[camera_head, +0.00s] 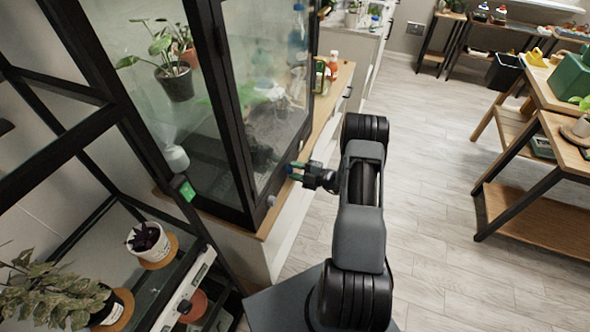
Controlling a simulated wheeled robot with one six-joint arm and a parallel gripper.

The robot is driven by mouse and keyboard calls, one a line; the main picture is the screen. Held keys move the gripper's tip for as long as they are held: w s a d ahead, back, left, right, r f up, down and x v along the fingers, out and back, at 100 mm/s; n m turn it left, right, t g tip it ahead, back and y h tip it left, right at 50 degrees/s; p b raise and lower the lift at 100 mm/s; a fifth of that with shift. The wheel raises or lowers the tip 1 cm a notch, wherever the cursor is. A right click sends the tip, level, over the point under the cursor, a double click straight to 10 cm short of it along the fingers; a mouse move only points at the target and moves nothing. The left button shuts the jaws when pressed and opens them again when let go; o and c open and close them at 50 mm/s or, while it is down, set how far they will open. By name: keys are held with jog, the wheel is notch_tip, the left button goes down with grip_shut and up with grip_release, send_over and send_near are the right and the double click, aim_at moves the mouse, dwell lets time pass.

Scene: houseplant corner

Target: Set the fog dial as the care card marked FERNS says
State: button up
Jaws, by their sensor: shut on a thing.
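My gripper (297,171) is at the front lower edge of the glass plant cabinet (233,100). It is shut on a small pale knob at the cabinet's front, mostly hidden by the fingers. A second pale round knob (271,200) shows lower left of it, apart from my gripper. I cannot read a mark or setting on either knob, so I cannot tell which is the fog dial. Inside the cabinet a white fogger (176,158) stands with faint mist above it. A small lit green display (187,190) is on the cabinet's near corner. I see no readable FERNS card.
A black shelf rack with a white pot (149,244) and a leafy plant (50,290) stands at the left. Bottles (333,65) stand on the wooden counter behind the cabinet. A wooden bench (545,140) is at the right. The floor (435,170) between is clear.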

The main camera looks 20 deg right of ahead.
jog(key=shift+f+m, duration=0.1)
jog(key=shift+m, duration=1)
jog(key=o, duration=0.9)
jog(key=b+v, duration=0.2)
jog(key=v, duration=1.2)
